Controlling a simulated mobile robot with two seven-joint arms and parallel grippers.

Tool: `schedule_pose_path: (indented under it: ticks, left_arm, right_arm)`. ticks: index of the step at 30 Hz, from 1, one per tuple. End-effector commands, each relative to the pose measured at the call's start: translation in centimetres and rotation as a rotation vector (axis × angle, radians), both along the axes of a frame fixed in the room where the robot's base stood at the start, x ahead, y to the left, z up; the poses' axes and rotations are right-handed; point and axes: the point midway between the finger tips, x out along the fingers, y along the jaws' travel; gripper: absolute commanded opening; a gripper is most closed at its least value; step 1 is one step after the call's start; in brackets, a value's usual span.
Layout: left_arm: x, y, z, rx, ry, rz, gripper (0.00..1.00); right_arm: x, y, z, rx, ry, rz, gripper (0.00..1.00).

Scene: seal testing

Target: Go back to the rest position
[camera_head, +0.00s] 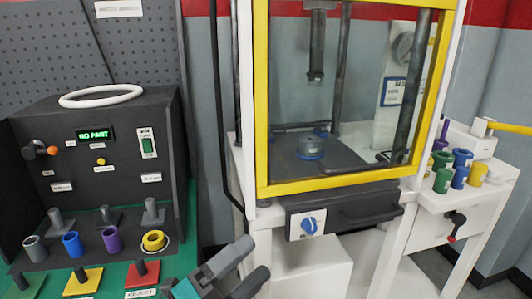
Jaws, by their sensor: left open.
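My left gripper (252,259) shows at the bottom centre, in front of the press. Its two grey fingers are apart and nothing shows between them. It is to the right of the test bench's coloured pads and below the press's drawer front. Its wrist is cut off by the lower picture edge. My right gripper is out of view.
A yellow-framed press (262,110) holds a grey-blue part (311,148) inside. A dark test box (60,135) reads "NO PART", with a white ring (100,96) on top. Coloured cups, including a yellow one (153,241), stand before it. More cups (461,176) stand right.

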Motion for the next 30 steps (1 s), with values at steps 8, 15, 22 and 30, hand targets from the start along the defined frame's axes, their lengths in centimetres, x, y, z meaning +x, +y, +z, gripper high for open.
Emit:
schedule_pose_path:
  ticks: [8, 15, 22, 30]
  left_arm:
    - [-2.2, 10.5, -15.8, -0.609, 0.987, 0.451, 0.8]
    - [-8.8, 14.2, -23.9, -0.902, 1.391, 0.688, 0.8]
    - [-10.1, 14.7, -25.1, -0.953, 1.452, 0.728, 0.8]
    - [-10.1, 14.7, -25.1, -0.953, 1.452, 0.728, 0.8]
  right_arm:
    - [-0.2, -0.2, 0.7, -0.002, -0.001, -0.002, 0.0]
    - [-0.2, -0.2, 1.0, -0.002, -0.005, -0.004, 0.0]
    - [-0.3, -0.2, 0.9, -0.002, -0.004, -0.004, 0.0]
    - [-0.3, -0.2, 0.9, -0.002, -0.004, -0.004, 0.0]
